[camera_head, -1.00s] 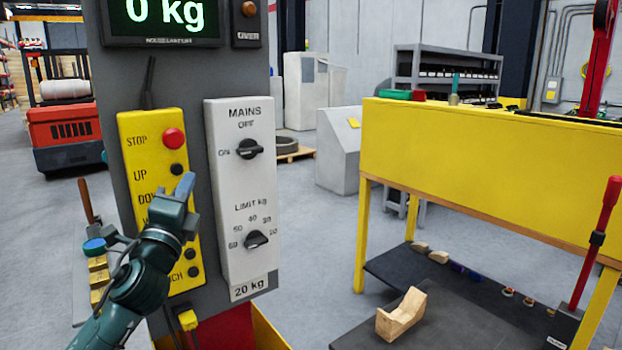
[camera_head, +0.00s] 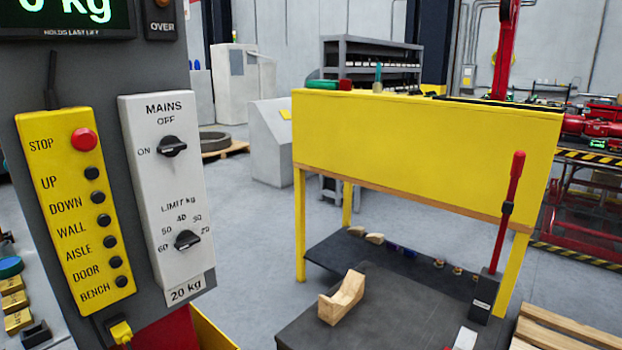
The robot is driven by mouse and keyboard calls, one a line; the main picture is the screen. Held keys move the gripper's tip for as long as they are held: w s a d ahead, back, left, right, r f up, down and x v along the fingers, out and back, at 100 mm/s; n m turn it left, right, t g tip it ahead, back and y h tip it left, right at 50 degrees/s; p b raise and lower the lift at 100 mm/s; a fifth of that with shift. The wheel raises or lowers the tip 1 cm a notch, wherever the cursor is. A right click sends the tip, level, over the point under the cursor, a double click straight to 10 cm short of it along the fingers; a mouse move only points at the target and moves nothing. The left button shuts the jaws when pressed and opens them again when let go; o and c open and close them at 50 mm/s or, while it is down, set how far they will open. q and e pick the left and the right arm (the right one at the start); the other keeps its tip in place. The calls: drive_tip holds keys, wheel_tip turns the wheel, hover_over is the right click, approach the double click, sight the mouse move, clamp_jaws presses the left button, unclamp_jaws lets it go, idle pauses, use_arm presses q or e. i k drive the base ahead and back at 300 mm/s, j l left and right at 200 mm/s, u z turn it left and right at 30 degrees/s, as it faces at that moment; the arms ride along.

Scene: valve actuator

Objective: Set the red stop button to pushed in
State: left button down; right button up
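The red stop button (camera_head: 84,140) is a round red knob at the top of the yellow control pendant (camera_head: 50,181), beside the word STOP. It appears to stand out from the panel face, but I cannot tell for sure whether it is pushed in. Below it is a column of black buttons marked UP, DOWN, WALL, AISLE, DOOR and BENCH. Neither of my grippers is in the head view now.
A white MAINS panel (camera_head: 165,190) with two black knobs sits right of the pendant. A yellow-sided bench (camera_head: 420,150) stands to the right. A wooden V-block (camera_head: 341,298) and a red-handled lever (camera_head: 511,190) are on dark surfaces below.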

sight(84, 139)
drive_tip(key=k+u, duration=0.1)
drive_tip(key=u, duration=1.05)
